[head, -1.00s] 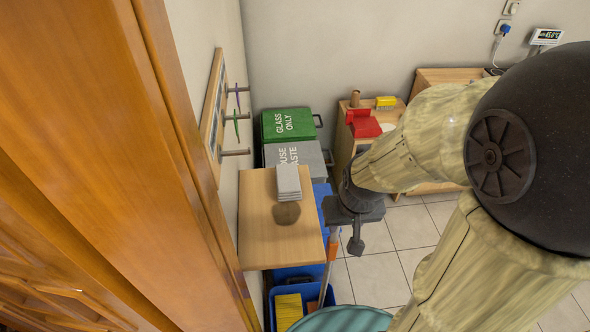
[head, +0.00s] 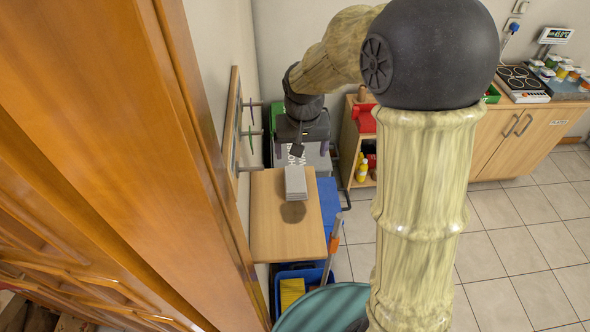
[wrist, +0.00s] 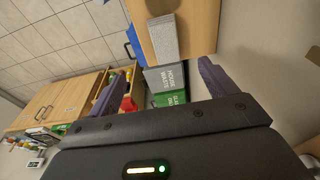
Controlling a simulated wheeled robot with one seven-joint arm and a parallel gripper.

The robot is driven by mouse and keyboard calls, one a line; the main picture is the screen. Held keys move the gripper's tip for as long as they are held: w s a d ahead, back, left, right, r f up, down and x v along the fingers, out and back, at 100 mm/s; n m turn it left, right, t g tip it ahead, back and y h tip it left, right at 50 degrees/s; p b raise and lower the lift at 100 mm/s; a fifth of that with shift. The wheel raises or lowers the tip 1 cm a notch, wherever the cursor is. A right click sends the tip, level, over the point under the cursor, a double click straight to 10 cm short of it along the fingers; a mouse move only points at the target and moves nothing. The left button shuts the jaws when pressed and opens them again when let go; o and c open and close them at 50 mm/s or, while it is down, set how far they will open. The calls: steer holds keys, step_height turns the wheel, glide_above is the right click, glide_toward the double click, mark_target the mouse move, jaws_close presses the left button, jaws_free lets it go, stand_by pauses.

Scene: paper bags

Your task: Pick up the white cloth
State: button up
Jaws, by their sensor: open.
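The white cloth (head: 296,183) looks like a folded, greyish-white stack. It lies on a small wooden table (head: 265,235), near the edge by the bins. In the wrist view the cloth (wrist: 163,40) shows at the top centre, beyond and between the fingers. My gripper (head: 303,148) is open and empty, above the bins behind the table and apart from the cloth. Its two purple fingers are spread wide in the wrist view (wrist: 162,68).
A brown round item (head: 293,212) lies beside the cloth. A grey house-waste bin (wrist: 166,78) and a green glass bin (wrist: 170,99) stand behind the table. Hooks stick out from a wall rack (head: 232,125) at left. A broom handle (head: 333,245) leans at the right.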

steer(key=shift+w+a+r, duration=0.45)
steer(key=shift+w+a, duration=0.05)
steer(key=p, duration=0.3)
glide_above(295, 179)
steer(key=s, duration=0.2)
steer(key=f, duration=1.2)
steer(key=shift+w, duration=0.25)
steer(key=shift+w+f+p, duration=0.2)
steer(key=shift+f+p, duration=0.35)
steer(key=shift+f, duration=0.3)
steer(key=shift+w+f+p, duration=0.25)
steer(key=shift+f+p, duration=0.25)
steer(key=shift+f, duration=0.35)
steer(key=shift+w+f+p, duration=0.2)
steer(key=shift+f+p, duration=0.35)
steer(key=shift+f, duration=0.3)
steer(key=shift+c, duration=0.5)
steer(key=c, duration=1)
